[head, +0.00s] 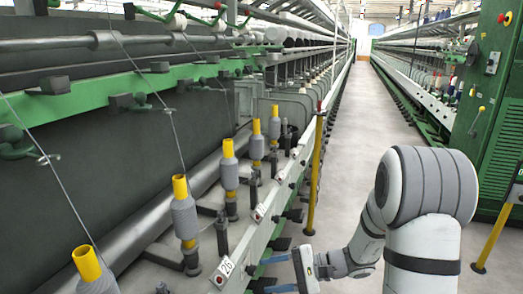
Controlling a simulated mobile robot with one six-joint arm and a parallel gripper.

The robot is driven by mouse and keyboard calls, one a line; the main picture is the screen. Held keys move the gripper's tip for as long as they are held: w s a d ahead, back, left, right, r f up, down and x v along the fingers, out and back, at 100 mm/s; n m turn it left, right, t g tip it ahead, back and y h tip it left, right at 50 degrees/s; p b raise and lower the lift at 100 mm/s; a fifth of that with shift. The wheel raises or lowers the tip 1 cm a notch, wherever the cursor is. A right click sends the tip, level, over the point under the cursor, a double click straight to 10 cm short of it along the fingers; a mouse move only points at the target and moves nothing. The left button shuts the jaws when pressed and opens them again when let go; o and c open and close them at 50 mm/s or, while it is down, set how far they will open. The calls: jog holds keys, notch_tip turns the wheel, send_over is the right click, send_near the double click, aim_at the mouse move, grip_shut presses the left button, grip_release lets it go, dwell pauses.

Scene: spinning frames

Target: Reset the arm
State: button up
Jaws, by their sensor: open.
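My gripper (265,274) is at the bottom centre of the head view, pointing left at the front rail of the spinning frame (252,243). Its two blue fingers are apart, with nothing seen between them. My white and grey arm comes in from the lower right and bends down and left to the gripper. Grey yarn bobbins on yellow tubes stand in a row on the left, the nearest (98,279) cut off by the bottom edge. The gripper is to the right of the bobbins and apart from them. The arm's base is out of view.
A yellow post (315,170) stands beside the rail, just beyond the gripper. The grey aisle floor (335,150) is clear into the distance. A green machine cabinet (500,110) and another yellow post (493,236) are on the right. Thin threads run down to the bobbins.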

jog(key=s+d+r+n+g+h+p, duration=0.1)
jog(key=s+r+n+g+h+p, duration=0.1)
jog(key=s+r+h+p, duration=0.45)
jog(key=s+d+r+n+g+h+p, duration=0.1)
jog(key=s+r+n+p, duration=0.3)
jog(key=r, duration=0.5)
jog(key=s+d+r+n+t+h+p, duration=0.1)
jog(key=s+d+r+t+h+p, duration=0.1)
jog(key=r, duration=0.6)
jog(key=s+d+r+t+h+p, duration=0.2)
jog(key=s+d+r+h+p, duration=0.1)
jog(key=d+r+h+p, duration=0.2)
notch_tip(320, 180, up, 4)
jog(key=d+p, duration=0.2)
jog(key=p, duration=0.3)
jog(key=shift+s+d+n+t+h, duration=0.35)
jog(key=shift+s+d+n+t, duration=0.05)
